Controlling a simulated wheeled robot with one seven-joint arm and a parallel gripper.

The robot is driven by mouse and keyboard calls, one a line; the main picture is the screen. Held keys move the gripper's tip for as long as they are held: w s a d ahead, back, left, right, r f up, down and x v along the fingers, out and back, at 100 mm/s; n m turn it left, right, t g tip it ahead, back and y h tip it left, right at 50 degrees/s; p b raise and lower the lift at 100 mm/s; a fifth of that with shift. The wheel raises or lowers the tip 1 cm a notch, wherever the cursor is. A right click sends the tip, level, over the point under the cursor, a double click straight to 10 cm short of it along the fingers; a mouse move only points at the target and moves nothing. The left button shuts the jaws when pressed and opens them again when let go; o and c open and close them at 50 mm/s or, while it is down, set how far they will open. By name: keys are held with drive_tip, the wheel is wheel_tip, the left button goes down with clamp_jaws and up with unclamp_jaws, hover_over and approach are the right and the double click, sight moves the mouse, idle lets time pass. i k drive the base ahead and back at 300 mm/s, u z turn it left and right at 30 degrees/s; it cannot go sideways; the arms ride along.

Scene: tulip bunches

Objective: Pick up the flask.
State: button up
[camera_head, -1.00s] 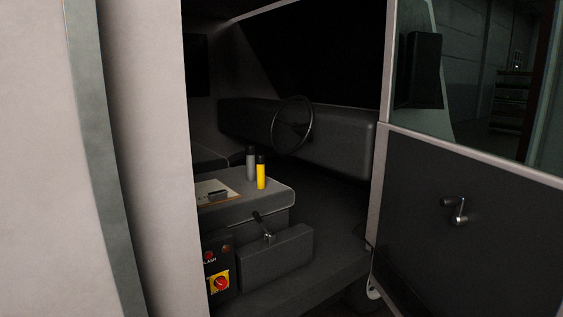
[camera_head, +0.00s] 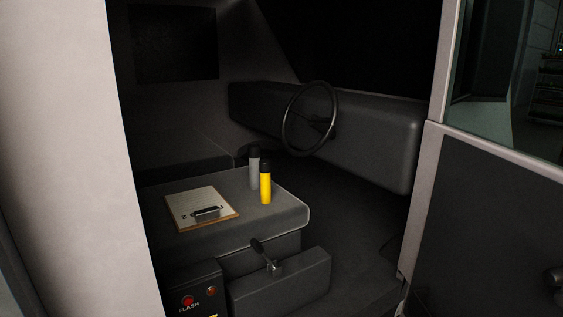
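Two upright cylinders stand close together on the grey seat-like ledge (camera_head: 262,231) inside a vehicle cab. One is a grey flask-like cylinder with a dark top (camera_head: 253,174). The other is yellow with a dark top (camera_head: 265,187), slightly nearer and to the right, and it partly overlaps the grey one's lower right side. I cannot tell from their shape alone which of them is the flask. My gripper is not in view.
A clipboard (camera_head: 180,209) lies left of the cylinders. A steering wheel (camera_head: 309,119) stands behind them. A lever (camera_head: 264,253) and a control box with a red button (camera_head: 189,300) are below. The door opening lies between a pale panel (camera_head: 70,150) and an open door (camera_head: 490,220).

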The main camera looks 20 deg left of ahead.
sight(253, 150)
drive_tip(key=u, duration=0.2)
drive_tip(key=i, duration=0.9)
drive_tip(key=u, duration=1.15)
drive_tip(key=i, duration=0.6)
drive_tip(key=u, duration=0.55)
